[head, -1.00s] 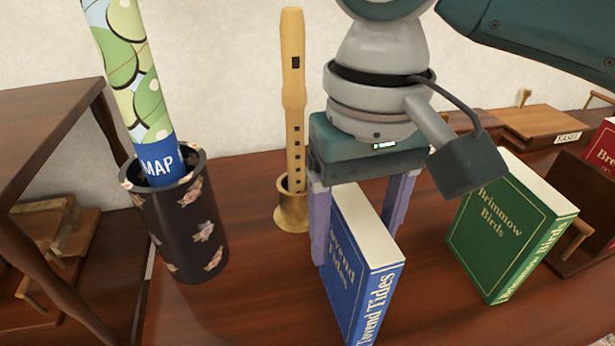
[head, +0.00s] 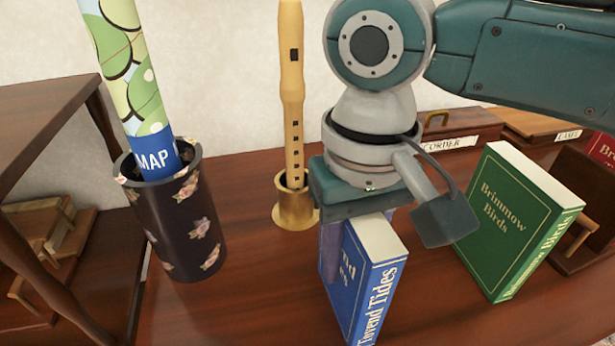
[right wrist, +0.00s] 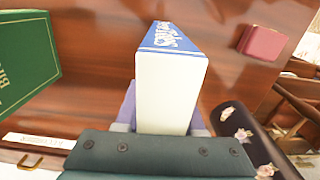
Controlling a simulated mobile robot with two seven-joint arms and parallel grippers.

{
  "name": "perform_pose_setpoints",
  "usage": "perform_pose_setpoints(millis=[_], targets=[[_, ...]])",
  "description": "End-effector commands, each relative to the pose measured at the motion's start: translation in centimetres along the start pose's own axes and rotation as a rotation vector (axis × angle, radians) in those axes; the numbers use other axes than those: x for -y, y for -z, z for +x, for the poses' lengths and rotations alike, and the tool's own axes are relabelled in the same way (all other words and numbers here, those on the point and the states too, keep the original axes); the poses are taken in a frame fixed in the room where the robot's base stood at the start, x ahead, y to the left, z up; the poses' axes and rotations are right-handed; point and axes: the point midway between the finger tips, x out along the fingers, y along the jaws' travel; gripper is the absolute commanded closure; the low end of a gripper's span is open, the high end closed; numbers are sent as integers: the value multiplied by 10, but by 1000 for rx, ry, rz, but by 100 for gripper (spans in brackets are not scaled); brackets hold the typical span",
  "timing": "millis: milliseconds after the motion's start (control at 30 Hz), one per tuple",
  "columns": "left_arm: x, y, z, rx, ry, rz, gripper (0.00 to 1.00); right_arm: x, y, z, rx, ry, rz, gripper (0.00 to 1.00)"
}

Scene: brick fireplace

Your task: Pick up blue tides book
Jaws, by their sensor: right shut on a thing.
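The blue tides book (head: 360,290) stands upright on the wooden surface in the head view, its spine reading "Tovend Tides". My right gripper (head: 345,245) comes down on it from above and is shut on it, one finger across its cover and the other mostly hidden behind it. In the right wrist view the book's pale page edge (right wrist: 170,90) sits between the fingers of the gripper (right wrist: 160,115). The book's lower end is cut off by the bottom of the head view. My left gripper is not in view.
A green book (head: 510,225) stands to the right. A recorder (head: 292,95) in a brass holder (head: 295,208) and a dark flowered pot (head: 178,225) with a rolled map (head: 130,75) stand to the left.

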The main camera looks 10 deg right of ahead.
Motion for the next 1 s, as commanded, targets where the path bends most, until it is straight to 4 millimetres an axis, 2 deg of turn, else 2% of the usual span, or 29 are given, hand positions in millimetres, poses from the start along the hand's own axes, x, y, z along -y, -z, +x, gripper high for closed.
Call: perform_pose_setpoints(millis=[33, 200, 833, 1000], targets=[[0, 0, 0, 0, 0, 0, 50, 0, 0, 0, 0, -1, 0, 80], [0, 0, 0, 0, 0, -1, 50, 0, 0, 0, 0, -1, 0, 100], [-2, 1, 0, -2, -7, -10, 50, 0, 0, -1, -1, 0, 0, 100], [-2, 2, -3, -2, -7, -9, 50, 0, 1, -9, -2, 1, 0, 100]])
